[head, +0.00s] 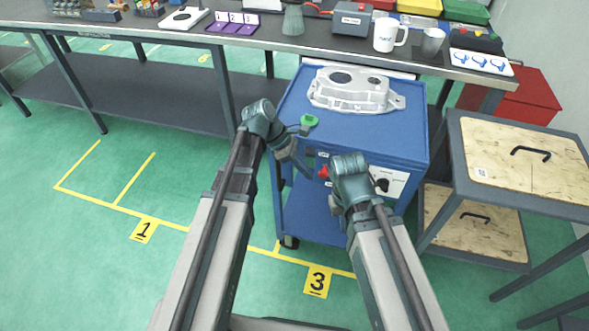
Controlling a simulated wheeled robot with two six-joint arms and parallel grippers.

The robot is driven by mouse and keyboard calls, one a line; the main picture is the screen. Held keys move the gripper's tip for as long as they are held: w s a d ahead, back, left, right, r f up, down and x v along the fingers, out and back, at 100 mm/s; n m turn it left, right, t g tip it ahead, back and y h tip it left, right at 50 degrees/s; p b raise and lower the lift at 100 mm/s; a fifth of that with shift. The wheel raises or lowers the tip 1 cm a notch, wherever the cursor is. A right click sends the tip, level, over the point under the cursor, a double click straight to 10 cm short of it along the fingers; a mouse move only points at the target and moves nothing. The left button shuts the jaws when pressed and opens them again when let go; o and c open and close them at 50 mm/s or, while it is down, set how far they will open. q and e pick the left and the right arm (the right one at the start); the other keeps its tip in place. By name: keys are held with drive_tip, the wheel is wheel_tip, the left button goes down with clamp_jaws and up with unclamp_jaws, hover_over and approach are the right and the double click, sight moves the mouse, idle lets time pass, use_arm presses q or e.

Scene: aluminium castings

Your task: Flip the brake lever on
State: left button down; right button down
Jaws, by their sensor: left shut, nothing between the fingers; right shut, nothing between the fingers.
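The blue cart (398,137) stands in front of me below the workbench. A green piece (309,120) is at its near left top edge, and a small red knob (323,172) is on its front; I cannot tell for sure which belongs to the brake lever.
A silver casting (355,91) lies on the cart top. A white panel with a black knob (382,185) is on the cart front, partly hidden by my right arm. A wood-topped stand (520,160) is at the right. The workbench (270,42) runs behind. Green floor is clear at left.

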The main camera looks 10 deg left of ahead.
use_arm(q)
drive_tip(key=shift+d+r, duration=0.15)
drive_tip(key=shift+d, duration=0.4)
drive_tip(key=shift+d+r+y+p, duration=0.3)
drive_tip(key=shift+p, duration=0.35)
